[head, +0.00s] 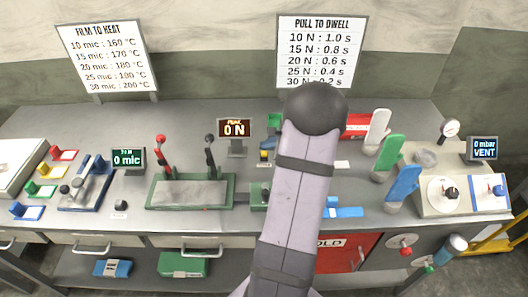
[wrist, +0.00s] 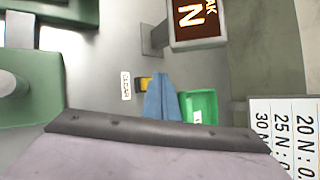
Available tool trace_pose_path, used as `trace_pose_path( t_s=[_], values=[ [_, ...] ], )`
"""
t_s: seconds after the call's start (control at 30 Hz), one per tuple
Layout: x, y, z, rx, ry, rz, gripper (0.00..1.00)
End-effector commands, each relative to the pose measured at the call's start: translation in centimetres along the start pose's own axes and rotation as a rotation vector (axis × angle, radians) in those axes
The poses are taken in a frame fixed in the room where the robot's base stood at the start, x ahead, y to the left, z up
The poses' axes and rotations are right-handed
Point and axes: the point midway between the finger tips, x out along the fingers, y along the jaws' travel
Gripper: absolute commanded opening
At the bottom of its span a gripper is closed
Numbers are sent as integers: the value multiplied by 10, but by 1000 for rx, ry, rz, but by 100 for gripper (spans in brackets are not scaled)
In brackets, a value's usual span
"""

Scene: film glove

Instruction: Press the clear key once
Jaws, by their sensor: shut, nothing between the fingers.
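The clear key is a small yellow block (wrist: 144,83) on the grey bench, beside a white CLEAR label (wrist: 126,86) in the wrist view. That label (head: 264,166) also shows small in the head view, left of my arm. My gripper (wrist: 160,77) appears as tapered blue fingers, shut and empty, right beside the key in the wrist view and partly overlapping its edge. Whether the fingertips touch the key or hover above it, I cannot tell. In the head view my arm hides most of the gripper. The peak display (head: 235,129) reads 0 N.
A green bin (wrist: 198,106) stands close beyond the fingers. The green press with red and black levers (head: 190,190) is left of my arm. Green and blue upright handles (head: 388,152) and a vent gauge box (head: 463,190) stand to the right.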

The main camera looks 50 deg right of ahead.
Motion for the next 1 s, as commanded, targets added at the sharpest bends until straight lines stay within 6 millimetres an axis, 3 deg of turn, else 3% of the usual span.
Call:
trace_pose_path(
  t_s=[0.37, 1.0],
  values=[
    [-3, -3, 2, 0, 0, -1, 0],
    [-35, -26, 26, 0, 0, -1, 0]
  ],
)
